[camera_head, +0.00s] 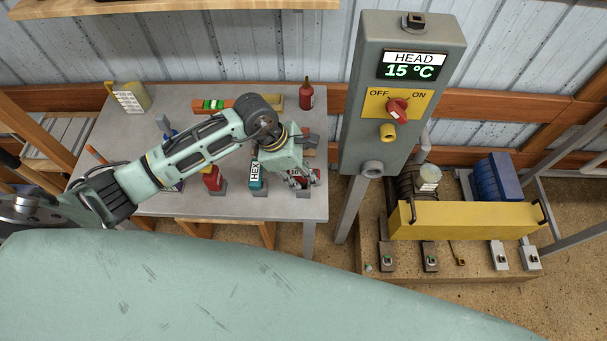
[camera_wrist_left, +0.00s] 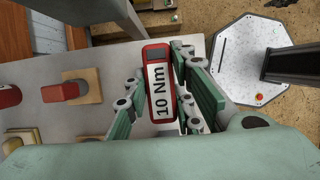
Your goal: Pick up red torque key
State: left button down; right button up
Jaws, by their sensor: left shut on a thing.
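The red torque key (camera_wrist_left: 160,85) has a white label reading "10 Nm" and shows upright between the fingers in the left wrist view. My left gripper (camera_wrist_left: 163,100) is shut on it, with a green finger on each side. In the head view my left gripper (camera_head: 299,180) is over the right front part of the grey table (camera_head: 210,207). There the key is mostly hidden by the fingers, with a little red showing. I cannot tell whether the key touches the table. My right gripper is not in view.
A teal holder marked HEX (camera_head: 257,174) and a red tool (camera_head: 212,178) stand left of the gripper. A red bottle (camera_head: 306,96) and a yellow jug (camera_head: 130,97) stand at the back. A grey control box (camera_head: 400,110) rises right of the table.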

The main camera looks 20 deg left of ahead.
pick_arm(q)
jog(key=shift+r, duration=0.55)
notch_tip(320, 180, up, 2)
jog(key=shift+w+r+b, duration=0.1)
jog(key=shift+r+b, duration=0.1)
jog(key=shift+b, duration=0.6)
jog(key=s+d+r+b, duration=0.3)
jog(key=d+r, duration=0.4)
jog(key=d, duration=0.4)
jog(key=shift+d+r, duration=0.2)
jog(key=shift+r, duration=0.1)
jog(key=shift+s, duration=0.1)
jog(key=c, duration=2)
grip_release()
grip_shut()
